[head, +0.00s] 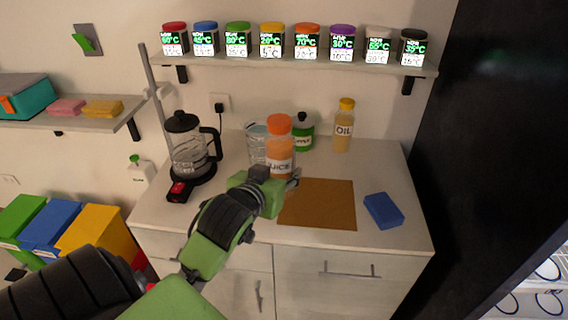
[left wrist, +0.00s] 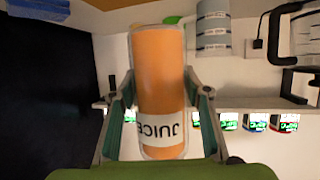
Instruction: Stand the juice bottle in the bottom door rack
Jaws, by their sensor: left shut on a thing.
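The juice bottle (head: 280,150) is orange with an orange cap and a white JUICE label. It stands upright over the counter in the head view; I cannot tell whether its base touches the counter. My left gripper (head: 272,180) is shut on it. In the left wrist view the juice bottle (left wrist: 158,85) fills the space between the fingers of my left gripper (left wrist: 158,100), with its label upside down. The bottom door rack cannot be made out; a lit white interior with round shapes (head: 548,270) shows at the lower right of the head view. My right gripper is not in view.
A coffee maker (head: 188,148) stands left on the counter (head: 240,236). A green jar (head: 303,135) and an oil bottle (head: 343,128) stand behind. A brown board (head: 330,205) and a blue block (head: 383,210) lie right. A tall black panel (head: 480,130) bounds the counter's right side.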

